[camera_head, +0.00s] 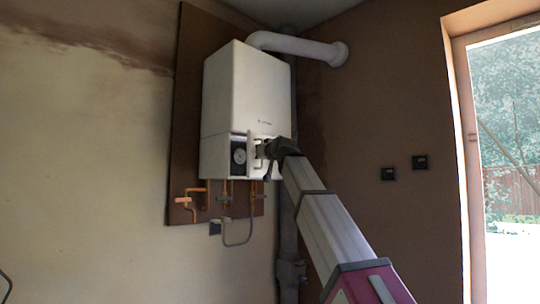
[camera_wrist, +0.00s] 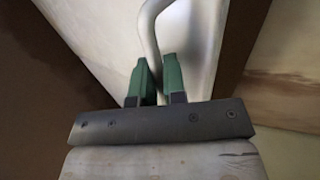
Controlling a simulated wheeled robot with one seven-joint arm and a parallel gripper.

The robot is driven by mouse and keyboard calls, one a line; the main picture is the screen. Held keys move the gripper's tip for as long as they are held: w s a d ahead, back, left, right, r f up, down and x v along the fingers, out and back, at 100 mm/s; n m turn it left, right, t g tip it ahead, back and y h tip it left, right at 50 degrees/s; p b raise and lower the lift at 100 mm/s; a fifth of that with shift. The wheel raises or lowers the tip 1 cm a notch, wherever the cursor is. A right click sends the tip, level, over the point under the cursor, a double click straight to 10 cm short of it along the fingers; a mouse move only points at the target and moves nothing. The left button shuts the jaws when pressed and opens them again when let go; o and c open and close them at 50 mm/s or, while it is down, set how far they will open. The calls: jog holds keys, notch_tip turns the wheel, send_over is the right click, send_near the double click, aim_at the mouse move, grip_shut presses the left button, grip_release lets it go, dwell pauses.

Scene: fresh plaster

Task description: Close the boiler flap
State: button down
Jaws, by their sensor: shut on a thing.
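The white boiler (camera_head: 246,88) hangs on a dark board on the wall. Its flap (camera_head: 250,157) at the lower front stands open, swung out to the right of a dark recess with a round gauge (camera_head: 239,156). My gripper (camera_head: 262,152) is at the flap. In the wrist view the two green fingers of my gripper (camera_wrist: 158,75) are shut on a pale curved handle (camera_wrist: 148,25), which runs down between them. The flap's white surface (camera_wrist: 203,45) lies behind the fingers. The fingertips' contact with the handle is partly hidden.
Copper pipes and valves (camera_head: 184,200) and a grey looped hose (camera_head: 238,244) hang below the boiler. A white flue pipe (camera_head: 300,47) leaves its top. Two dark wall sockets (camera_head: 388,173) and a bright doorway are on the right.

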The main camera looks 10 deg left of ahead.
jog(key=w+a+m+t+h, duration=0.2)
jog(key=w+a+m+h, duration=0.1)
jog(key=a, duration=0.6)
jog(key=shift+w+a+h, duration=0.15)
jog(key=shift+w+h, duration=0.2)
jog(key=shift+h, duration=0.25)
jog(key=shift+w+r, duration=0.1)
jog(key=c, duration=1.2)
grip_release()
jog(key=shift+a, duration=0.15)
jog(key=v, duration=1.1)
jog(key=shift+f, duration=0.2)
jog(key=shift+w, duration=0.1)
